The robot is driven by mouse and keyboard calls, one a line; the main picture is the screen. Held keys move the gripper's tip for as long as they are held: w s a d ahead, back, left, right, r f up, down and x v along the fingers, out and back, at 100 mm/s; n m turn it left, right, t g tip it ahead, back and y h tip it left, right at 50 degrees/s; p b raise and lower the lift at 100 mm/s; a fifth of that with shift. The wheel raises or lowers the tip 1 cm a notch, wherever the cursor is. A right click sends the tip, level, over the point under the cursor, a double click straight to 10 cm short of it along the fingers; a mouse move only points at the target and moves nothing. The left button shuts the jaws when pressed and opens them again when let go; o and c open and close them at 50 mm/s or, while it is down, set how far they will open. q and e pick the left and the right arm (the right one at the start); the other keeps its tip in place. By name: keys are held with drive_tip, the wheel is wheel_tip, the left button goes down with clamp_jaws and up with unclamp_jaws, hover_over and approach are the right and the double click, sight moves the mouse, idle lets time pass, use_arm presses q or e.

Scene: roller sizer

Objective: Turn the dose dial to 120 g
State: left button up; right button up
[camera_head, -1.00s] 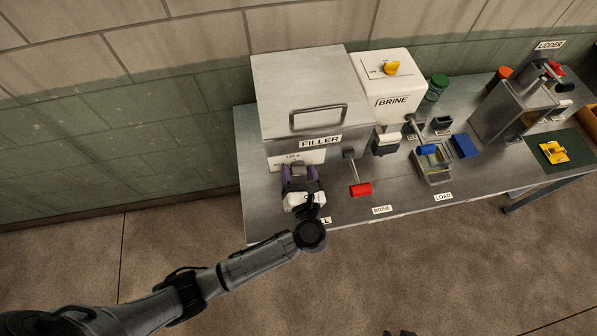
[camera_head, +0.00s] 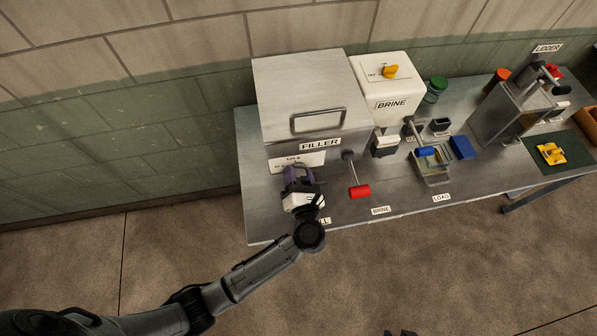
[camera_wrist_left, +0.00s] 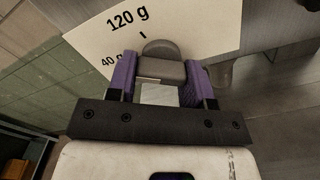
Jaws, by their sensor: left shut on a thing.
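The filler (camera_head: 312,95) is a large grey metal box with a handle on its lid, at the left end of the bench. Its dose dial (camera_wrist_left: 162,70) is a grey knob low on the front, in front of a white scale plate (camera_wrist_left: 205,25) marked 120 g and 40 g. A short tick shows below the 120 g mark. My left gripper (camera_wrist_left: 158,80) is shut on the dial, with a purple finger on each side. In the head view this gripper (camera_head: 298,176) hides the dial. I cannot tell exactly where the dial points.
A red-handled lever (camera_head: 359,191) sticks out just right of my left gripper. The white brine box (camera_head: 391,92) with a yellow knob, a blue-handled lever (camera_head: 427,151) and the lidder (camera_head: 515,110) stand further right. The floor in front is clear.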

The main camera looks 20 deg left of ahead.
use_arm(q)
drive_tip(key=m+p, duration=0.1)
drive_tip(key=m, duration=0.1)
drive_tip(key=m+p, duration=0.4)
drive_tip(key=shift+r+m, duration=0.3)
drive_tip(key=shift+a+m+p, duration=0.1)
drive_tip(key=shift+m+p, duration=0.65)
drive_tip(key=shift+m, duration=0.25)
drive_tip(key=shift+f+m, duration=0.15)
drive_tip(key=shift+m, duration=0.15)
drive_tip(key=o, duration=0.9)
